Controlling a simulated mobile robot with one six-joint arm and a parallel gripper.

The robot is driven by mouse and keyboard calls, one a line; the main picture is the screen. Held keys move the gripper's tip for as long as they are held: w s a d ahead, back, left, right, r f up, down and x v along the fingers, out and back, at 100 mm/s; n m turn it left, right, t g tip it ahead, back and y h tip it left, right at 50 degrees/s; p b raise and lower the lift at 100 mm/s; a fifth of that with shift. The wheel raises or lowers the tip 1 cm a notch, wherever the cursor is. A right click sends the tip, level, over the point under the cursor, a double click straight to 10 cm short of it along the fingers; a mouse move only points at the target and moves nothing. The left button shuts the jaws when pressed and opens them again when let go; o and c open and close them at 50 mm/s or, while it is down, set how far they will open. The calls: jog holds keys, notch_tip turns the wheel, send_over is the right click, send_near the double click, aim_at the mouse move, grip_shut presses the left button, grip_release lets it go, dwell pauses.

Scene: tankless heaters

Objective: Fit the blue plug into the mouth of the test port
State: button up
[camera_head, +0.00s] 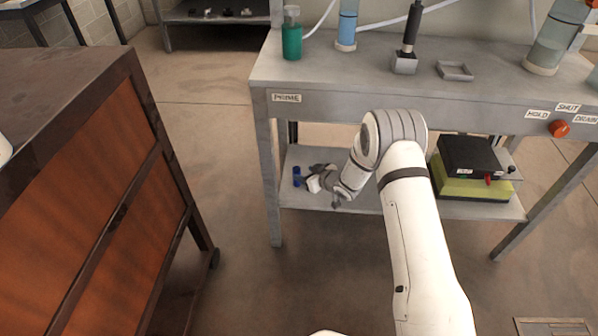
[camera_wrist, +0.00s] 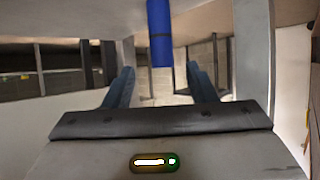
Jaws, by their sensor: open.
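A small blue cylinder, which looks like the blue plug (camera_head: 297,176), stands upright on the low shelf under the bench, near its left end. My gripper (camera_head: 309,180) is low at that shelf, just to the right of the plug, and small in this view. In the wrist view, the plug (camera_wrist: 160,38) shows at the top centre, in line with the gap between the two fingers of my open gripper (camera_wrist: 160,82). The fingers stand apart on either side, with nothing visibly held. I cannot pick out the test port with certainty.
The bench top (camera_head: 350,68) is above my gripper, with a green bottle (camera_head: 292,40), a black-handled fixture (camera_head: 404,62) and a shallow tray (camera_head: 455,71). A black and yellow-green box (camera_head: 470,188) sits on the shelf's right. A wooden cabinet (camera_head: 100,190) stands left; floor lies between.

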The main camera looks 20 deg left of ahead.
aim_at(297, 169)
jog(key=b+x, duration=0.1)
jog(key=x, duration=0.1)
jog(key=b+x, duration=0.1)
jog(key=x, duration=0.2)
jog(key=b+x, duration=0.1)
jog(key=x, duration=0.1)
jog(key=shift+w+a+r, duration=0.15)
jog(key=shift+a+r, duration=0.1)
jog(key=shift+a, duration=0.2)
jog(key=c, duration=1.1)
jog(key=shift+r, duration=0.1)
